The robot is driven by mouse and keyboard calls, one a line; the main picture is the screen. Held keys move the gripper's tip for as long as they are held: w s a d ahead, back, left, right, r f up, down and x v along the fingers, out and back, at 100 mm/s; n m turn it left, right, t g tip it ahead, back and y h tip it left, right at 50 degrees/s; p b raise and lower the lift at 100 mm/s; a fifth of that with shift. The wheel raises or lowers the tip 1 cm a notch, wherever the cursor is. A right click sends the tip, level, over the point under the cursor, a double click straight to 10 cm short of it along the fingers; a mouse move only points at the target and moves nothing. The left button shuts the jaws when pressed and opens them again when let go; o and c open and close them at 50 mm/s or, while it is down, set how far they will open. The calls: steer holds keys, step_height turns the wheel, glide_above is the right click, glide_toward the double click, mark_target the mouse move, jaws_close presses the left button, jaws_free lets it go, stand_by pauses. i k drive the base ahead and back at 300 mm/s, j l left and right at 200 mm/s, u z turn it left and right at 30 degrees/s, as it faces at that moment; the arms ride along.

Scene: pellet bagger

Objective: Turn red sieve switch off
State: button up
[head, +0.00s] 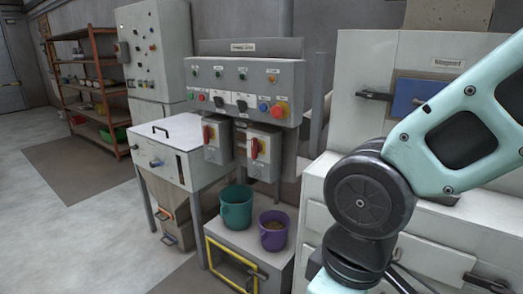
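Two grey switch boxes hang below a control panel (245,90). The left box (219,145) has a red rotary handle (207,133) on a yellow plate, and the right box (265,155) has a similar red handle (255,148). Both handles look roughly upright. The labels are too small to read, so I cannot tell which one is the sieve switch. The panel also carries a large red button (280,110) on yellow, black switches and several small coloured buttons. My arm is at the right, but my gripper is not in view.
A teal bucket (236,208) and a purple bucket (273,231) with pellets stand below the boxes on a low cabinet with a yellow frame (229,262). A white-topped machine (178,133) stands left. Grey cabinets with handles (374,96) are right. The left floor is open.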

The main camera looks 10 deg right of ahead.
mark_target(256, 147)
steer(key=u, duration=0.1)
steer(key=i+j+u, duration=0.1)
steer(key=i+j, duration=0.75)
steer(key=j, duration=0.1)
